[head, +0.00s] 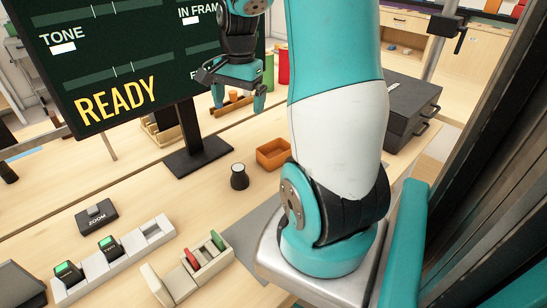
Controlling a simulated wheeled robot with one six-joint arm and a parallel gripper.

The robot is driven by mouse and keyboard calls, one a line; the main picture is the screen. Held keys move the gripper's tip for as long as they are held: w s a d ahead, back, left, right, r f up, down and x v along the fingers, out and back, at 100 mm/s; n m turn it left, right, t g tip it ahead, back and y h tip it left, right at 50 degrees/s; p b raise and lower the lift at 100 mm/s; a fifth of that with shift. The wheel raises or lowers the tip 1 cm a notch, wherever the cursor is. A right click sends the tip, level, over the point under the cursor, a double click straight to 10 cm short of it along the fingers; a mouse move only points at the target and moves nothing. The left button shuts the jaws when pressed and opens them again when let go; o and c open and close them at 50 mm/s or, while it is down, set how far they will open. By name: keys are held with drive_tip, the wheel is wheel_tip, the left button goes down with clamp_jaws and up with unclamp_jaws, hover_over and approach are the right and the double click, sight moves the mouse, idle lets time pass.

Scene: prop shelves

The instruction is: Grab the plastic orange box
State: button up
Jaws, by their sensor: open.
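The orange box (268,156) is a small open-topped tray on the light wooden table, in the middle of the head view. Its right end is partly covered by my arm. My gripper (238,104) hangs from the top of the view, fingers pointing down and spread apart, with nothing between them. In the picture it is above and left of the orange box and clear of it.
A dark round knob (239,176) stands just left of the box. A screen (120,60) on a black stand (197,152) is behind. A white slotted rack (113,262) and a small divided holder (188,270) are at front left. A dark grey case (408,108) is at right.

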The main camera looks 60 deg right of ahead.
drive_tip(key=s+d+f+m, duration=0.3)
drive_tip(key=s+d+m, duration=0.25)
drive_tip(key=d, duration=0.35)
approach(275, 149)
drive_tip(key=shift+g, duration=0.3)
drive_tip(key=a, duration=0.1)
drive_tip(key=s+a, duration=0.1)
drive_tip(key=a, duration=0.1)
drive_tip(key=shift+s+a+f, duration=0.3)
drive_tip(key=shift+a+f, duration=0.1)
drive_tip(key=shift+w+f+p, duration=0.15)
drive_tip(key=shift+f+p, duration=0.2)
drive_tip(key=shift+f, duration=2.75)
drive_tip(key=shift+c, duration=0.5)
drive_tip(key=c, duration=0.8)
